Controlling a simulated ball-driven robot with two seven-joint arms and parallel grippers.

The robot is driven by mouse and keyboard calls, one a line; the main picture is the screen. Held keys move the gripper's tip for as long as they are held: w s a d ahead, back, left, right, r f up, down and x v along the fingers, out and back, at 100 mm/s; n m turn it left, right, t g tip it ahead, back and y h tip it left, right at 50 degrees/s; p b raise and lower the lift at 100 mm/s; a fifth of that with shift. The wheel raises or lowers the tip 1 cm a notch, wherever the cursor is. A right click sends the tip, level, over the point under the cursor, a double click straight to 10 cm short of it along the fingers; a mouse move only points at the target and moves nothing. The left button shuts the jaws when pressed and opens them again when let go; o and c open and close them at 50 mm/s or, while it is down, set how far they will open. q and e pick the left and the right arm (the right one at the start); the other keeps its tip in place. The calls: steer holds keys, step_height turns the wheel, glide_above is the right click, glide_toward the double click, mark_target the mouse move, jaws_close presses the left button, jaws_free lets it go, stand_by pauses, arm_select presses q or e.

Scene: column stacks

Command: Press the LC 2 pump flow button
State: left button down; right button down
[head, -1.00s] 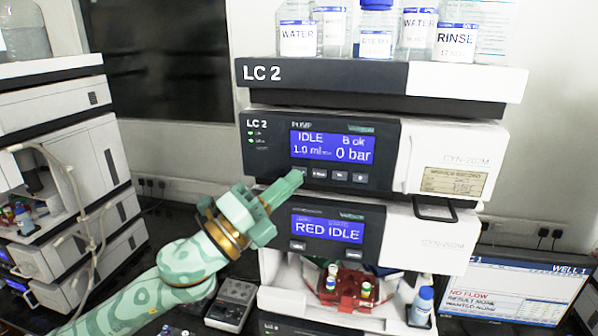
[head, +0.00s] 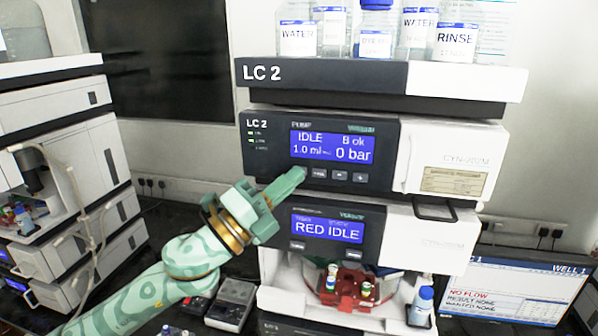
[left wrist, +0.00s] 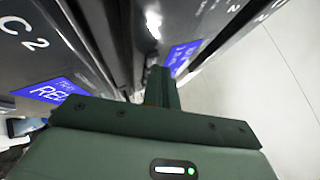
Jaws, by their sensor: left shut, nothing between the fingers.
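The LC 2 pump module (head: 270,160) is in the middle of the head view. Its blue display (head: 332,147) reads IDLE, B ok, 1.0 ml and 0 bar. A row of small buttons sits under the display; one button (head: 319,173), a minus button (head: 340,175) and a plus button (head: 360,177) show. My left gripper (head: 299,174) is shut and empty. Its tips lie over the left end of this row and hide what is behind them; I cannot tell if they touch the panel. The shut fingers also show in the left wrist view (left wrist: 160,86). My right gripper is not in view.
Below the pump is a module whose display (head: 328,229) reads RED IDLE, with a red vial rack (head: 350,289) under it. Labelled bottles (head: 297,38) stand in the top tray (head: 320,75). A monitor (head: 510,290) is at right, another stack (head: 75,160) at left.

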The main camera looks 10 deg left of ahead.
arm_select(q)
steer(key=shift+w, duration=0.15)
stand_by(0.5)
steer(key=shift+s, duration=0.85)
steer(key=shift+s, duration=0.1)
steer(key=shift+s+p, duration=0.6)
steer(key=shift+s, duration=1.75)
